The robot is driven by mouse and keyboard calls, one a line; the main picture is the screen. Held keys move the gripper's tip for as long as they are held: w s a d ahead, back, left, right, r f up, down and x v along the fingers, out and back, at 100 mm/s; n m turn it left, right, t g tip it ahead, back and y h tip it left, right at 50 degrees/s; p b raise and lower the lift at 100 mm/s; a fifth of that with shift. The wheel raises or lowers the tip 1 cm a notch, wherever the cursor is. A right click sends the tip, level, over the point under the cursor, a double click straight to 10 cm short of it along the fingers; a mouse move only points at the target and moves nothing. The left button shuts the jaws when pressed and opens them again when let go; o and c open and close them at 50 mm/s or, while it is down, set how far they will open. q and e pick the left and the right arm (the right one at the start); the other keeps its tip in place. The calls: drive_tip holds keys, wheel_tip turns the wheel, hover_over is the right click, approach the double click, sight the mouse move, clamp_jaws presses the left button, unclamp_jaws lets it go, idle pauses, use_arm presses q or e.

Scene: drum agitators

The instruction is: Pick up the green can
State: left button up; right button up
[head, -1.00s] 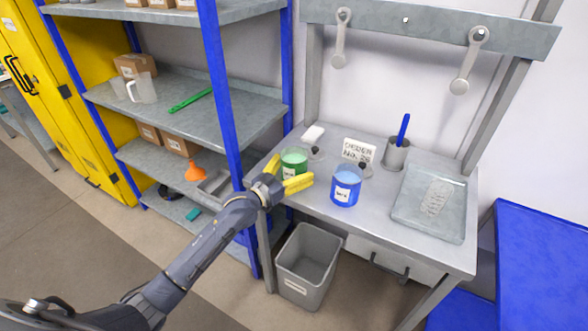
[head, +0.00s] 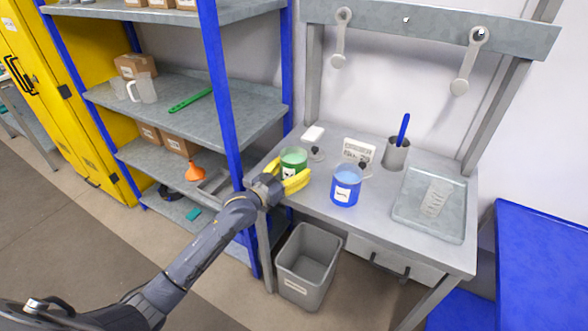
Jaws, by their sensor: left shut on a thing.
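The green can (head: 293,158) stands at the left front corner of the grey metal workbench (head: 330,225). It has a white label, partly hidden by my yellow fingers. My left gripper (head: 288,177) comes in from the lower left and is shut on the green can, with its fingers around the can's sides. I cannot see any gap between the can and the bench. My right gripper does not show.
A blue can (head: 346,185) stands close to the right of my left fingers. A small sign (head: 358,150), a grey cup (head: 396,154) and a metal tray (head: 430,203) are on the bench. A blue shelf post (head: 223,95) rises close to my left arm. A grey bin (head: 308,263) stands below.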

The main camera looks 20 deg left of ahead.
use_arm(q)
drive_tip(key=shift+r, duration=0.35)
wheel_tip(320, 180, up, 19)
idle(1.8)
